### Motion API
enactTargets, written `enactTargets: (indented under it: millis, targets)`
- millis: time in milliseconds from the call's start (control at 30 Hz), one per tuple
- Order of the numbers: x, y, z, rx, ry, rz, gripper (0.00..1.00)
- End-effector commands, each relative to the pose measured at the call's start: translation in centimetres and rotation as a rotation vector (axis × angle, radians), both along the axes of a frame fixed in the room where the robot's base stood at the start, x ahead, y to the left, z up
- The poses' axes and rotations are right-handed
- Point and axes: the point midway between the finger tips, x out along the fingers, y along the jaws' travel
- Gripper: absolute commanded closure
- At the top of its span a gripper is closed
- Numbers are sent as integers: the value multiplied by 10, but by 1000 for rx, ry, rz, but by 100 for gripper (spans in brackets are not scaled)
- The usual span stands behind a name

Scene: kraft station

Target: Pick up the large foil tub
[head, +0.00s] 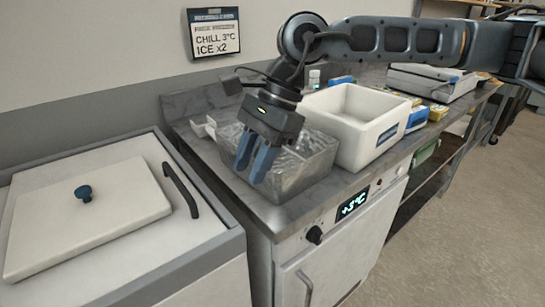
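The large foil tub (310,174) is a crinkled silver container on the steel counter, near its front left corner, left of a white box. My gripper (250,172) points down at the left part of the tub. Its two blue fingers are apart with a narrow gap between them. Nothing shows held in the gap. The fingers and gripper body hide part of the tub's left side. I cannot tell whether the fingers touch the tub or are just in front of or above it.
A white open box (356,128) stands right beside the tub. A small pale item (203,127) lies behind the tub at left. A lidded white chest (90,215) with a black handle stands at left. A scale-like device (433,82) sits farther right.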

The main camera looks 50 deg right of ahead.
Motion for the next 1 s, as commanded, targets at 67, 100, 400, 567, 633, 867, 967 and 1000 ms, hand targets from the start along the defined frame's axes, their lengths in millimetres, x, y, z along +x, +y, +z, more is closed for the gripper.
enactTargets:
  millis: [67,100,400,567,633,867,967,1000]
  targets:
    - [-13,-48,-7,-139,32,-29,66]
    - [-19,-67,-9,-191,47,-38,66]
    - [-49,-143,-10,-400,119,-78,66]
    - [-51,-147,-21,-412,125,-81,66]
    - [-50,-147,-29,-411,126,-79,66]
    - [-50,-150,-53,-408,124,-80,66]
    - [-51,-153,-68,-407,124,-80,66]
    - [-50,-152,-74,-408,124,-79,66]
